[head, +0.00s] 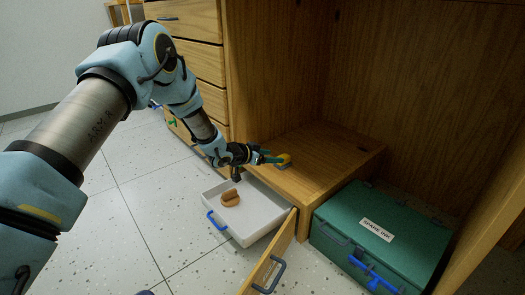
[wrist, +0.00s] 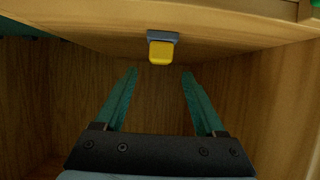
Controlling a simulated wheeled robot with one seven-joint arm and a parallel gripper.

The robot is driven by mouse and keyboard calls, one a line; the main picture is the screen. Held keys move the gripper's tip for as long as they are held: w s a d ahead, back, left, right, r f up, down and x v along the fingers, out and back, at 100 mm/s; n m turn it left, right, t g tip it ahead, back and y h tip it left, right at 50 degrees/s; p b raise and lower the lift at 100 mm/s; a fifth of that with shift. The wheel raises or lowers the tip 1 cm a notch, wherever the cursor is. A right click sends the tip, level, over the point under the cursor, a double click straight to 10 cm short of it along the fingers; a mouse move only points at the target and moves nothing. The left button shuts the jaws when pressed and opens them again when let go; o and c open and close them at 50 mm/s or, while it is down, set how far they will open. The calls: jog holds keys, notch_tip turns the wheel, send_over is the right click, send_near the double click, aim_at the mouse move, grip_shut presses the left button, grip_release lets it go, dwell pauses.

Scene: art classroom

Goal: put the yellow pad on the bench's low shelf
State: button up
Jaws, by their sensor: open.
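The yellow pad (head: 284,158) with a blue-grey part sits on the bench's low wooden shelf (head: 325,165), near its left edge. In the wrist view the yellow pad (wrist: 160,53) shows at upper middle against the wood, its blue-grey part along one side. My gripper (head: 268,157) is beside the pad, to its left in the head view. In the wrist view my gripper (wrist: 160,73) has its two green fingers spread, with nothing between them. The pad is just beyond the fingertips and appears apart from them. Its underside is hidden.
A white pulled-out drawer (head: 260,213) with a blue handle holds a brown object (head: 230,198) below my gripper. A green box (head: 377,240) labelled SPARE INK stands right of it. An open wooden door (head: 257,268) juts forward between them. The shelf's right side is clear.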

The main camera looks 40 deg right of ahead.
jog(key=p+v, duration=0.1)
jog(key=v, duration=0.4)
jog(key=shift+a, duration=0.1)
jog(key=w+a+r+n+t+y, duration=0.2)
jog(key=w+a+r+t, duration=0.1)
jog(key=w+a, duration=0.45)
jog(key=w+a+r+n+t+y, duration=0.2)
jog(key=w+a+r+n, duration=0.15)
jog(key=w+a, duration=0.45)
jog(key=w+a+r+n+t+y, duration=0.1)
jog(key=a+r+n+y, duration=0.25)
jog(key=a, duration=1.25)
jog(key=s+a+r+n+y, duration=0.2)
jog(key=a, duration=0.5)
jog(key=s+a+r+n+y, duration=0.1)
jog(key=a+r+y, duration=0.1)
jog(key=a, duration=0.6)
jog(key=s+a+r+n+g+y, duration=0.1)
jog(key=s+a+n, duration=0.4)
jog(key=s+a, duration=0.8)
jog(key=s+r+g, duration=0.1)
jog(key=s+g, duration=0.1)
jog(key=shift+s+g, duration=0.15)
jog(key=shift+g, duration=0.25)
